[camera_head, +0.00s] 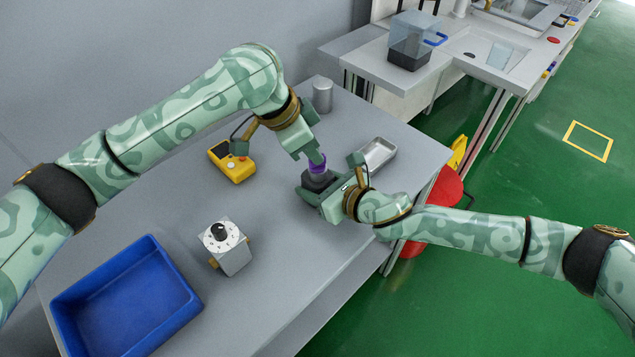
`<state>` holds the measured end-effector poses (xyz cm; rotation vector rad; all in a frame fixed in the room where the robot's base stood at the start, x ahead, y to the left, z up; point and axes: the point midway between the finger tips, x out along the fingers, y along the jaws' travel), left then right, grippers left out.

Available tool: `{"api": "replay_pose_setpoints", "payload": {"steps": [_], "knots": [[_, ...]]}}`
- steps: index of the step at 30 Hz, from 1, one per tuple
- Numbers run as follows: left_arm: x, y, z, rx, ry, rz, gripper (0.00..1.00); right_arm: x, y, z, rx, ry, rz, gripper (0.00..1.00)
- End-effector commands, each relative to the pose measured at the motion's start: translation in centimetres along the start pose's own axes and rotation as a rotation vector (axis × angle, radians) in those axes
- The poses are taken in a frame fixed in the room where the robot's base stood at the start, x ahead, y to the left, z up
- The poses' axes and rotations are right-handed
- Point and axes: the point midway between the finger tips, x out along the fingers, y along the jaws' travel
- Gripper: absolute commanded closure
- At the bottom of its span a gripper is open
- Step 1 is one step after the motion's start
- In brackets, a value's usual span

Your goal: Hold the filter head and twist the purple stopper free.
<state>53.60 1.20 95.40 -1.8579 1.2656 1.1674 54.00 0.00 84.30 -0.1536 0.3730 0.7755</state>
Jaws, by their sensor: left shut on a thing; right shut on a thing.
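The purple stopper (317,161) sits on top of the dark filter head (317,181) near the middle of the grey table. My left gripper (316,158) comes down from above and is shut on the purple stopper, covering part of it. My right gripper (317,191) comes in from the right, low by the table, and is shut on the filter head. The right gripper hides much of the filter head's lower part. I cannot tell whether the stopper is still seated or loosened.
A yellow device (234,163), a grey cylinder (322,95) and a metal tray (377,155) stand near the arms. A dial box (228,248) and a blue bin (187,304) are nearer. The table's front middle is clear.

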Motion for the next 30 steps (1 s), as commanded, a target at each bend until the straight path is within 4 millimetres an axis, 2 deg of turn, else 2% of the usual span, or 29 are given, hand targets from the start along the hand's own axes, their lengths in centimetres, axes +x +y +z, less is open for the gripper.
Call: {"api": "replay_pose_setpoints", "payload": {"steps": [4, 12, 19, 25, 26, 28, 30], "knots": [[-0.06, 0.17, -0.01, -0.115, 0.001, -0.058, 1.00, 0.00, -0.02, 0.01, 0.000, 0.000, -0.001, 0.79], [-0.02, 0.22, -0.01, -0.140, 0.001, -0.067, 1.00, 0.00, -0.02, 0.01, 0.000, 0.000, 0.000, 0.79], [0.02, 0.49, -0.06, -0.304, 0.001, -0.148, 1.00, 0.00, -0.02, 0.01, 0.000, 0.000, 0.000, 0.79], [0.01, 0.49, -0.05, -0.325, 0.001, -0.156, 1.00, 0.00, -0.02, 0.01, 0.000, 0.000, 0.000, 0.79], [0.01, 0.49, -0.05, -0.325, 0.001, -0.156, 0.84, 0.00, -0.02, 0.02, 0.000, 0.000, 0.000, 0.79], [0.01, 0.49, -0.06, -0.324, 0.001, -0.156, 0.64, 0.00, -0.02, 0.02, 0.000, 0.000, 0.000, 0.79], [0.02, 0.49, -0.05, -0.324, 0.001, -0.156, 0.61, 0.00, -0.02, 0.02, 0.000, 0.000, 0.000, 0.79]]}}
